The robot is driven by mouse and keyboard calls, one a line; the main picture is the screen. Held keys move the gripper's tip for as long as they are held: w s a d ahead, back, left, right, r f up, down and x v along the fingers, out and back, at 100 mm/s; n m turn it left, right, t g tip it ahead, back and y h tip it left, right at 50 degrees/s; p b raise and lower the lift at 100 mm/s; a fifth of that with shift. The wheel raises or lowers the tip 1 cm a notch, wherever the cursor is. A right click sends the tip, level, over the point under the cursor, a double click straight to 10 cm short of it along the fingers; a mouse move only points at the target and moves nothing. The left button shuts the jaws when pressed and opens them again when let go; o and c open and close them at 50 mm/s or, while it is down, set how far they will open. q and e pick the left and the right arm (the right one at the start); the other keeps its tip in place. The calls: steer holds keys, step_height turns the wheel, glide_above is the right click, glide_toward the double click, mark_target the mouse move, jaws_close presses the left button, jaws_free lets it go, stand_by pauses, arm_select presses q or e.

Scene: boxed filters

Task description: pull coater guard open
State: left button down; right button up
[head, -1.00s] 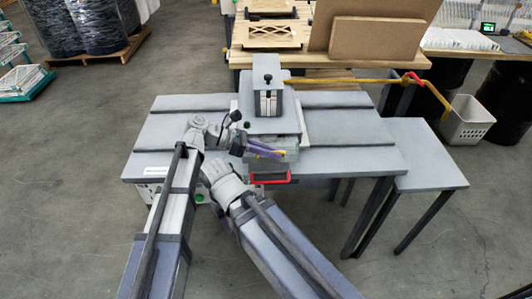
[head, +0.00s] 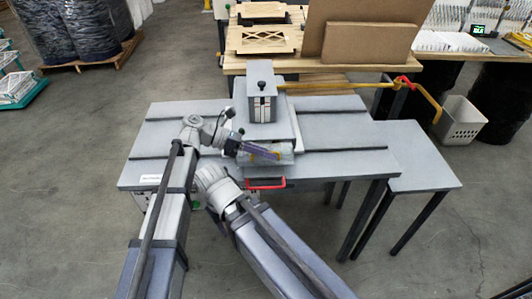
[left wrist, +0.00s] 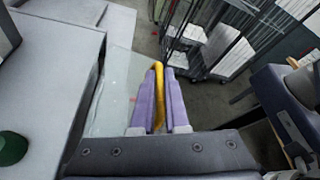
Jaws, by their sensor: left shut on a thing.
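The grey coater (head: 262,107) stands on the grey slotted table. Its guard is a clear, pale panel at the coater's front, low in the head view; it also shows as a see-through sheet in the left wrist view (left wrist: 112,92). A yellow handle (left wrist: 159,88) runs along the guard's edge. My left gripper (head: 264,152) has purple fingers, which also show in the left wrist view (left wrist: 158,92). They are shut around the yellow handle. The fingers partly hide the guard in the head view. My right arm reaches in from below, but its fingers are not visible.
A red handle (head: 266,183) sits on the table's front edge just below the guard. A yellow bar (head: 335,85) extends right from behind the coater. A white basket (head: 459,121) stands at right. The right part of the slotted table (head: 345,162) is clear.

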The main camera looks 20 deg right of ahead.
mark_target(241, 159)
arm_select(q)
steer(key=c, duration=0.9)
jaws_free()
steer(key=shift+a, duration=0.1)
steer(key=p+v, duration=0.2)
steer(key=v, duration=0.4)
steer(key=shift+w+r, duration=0.1)
steer(key=shift+r, duration=0.1)
steer(key=shift+w+a+r+p, duration=0.15)
steer(key=shift+w+a+p, duration=0.15)
steer(key=shift+a, duration=0.35)
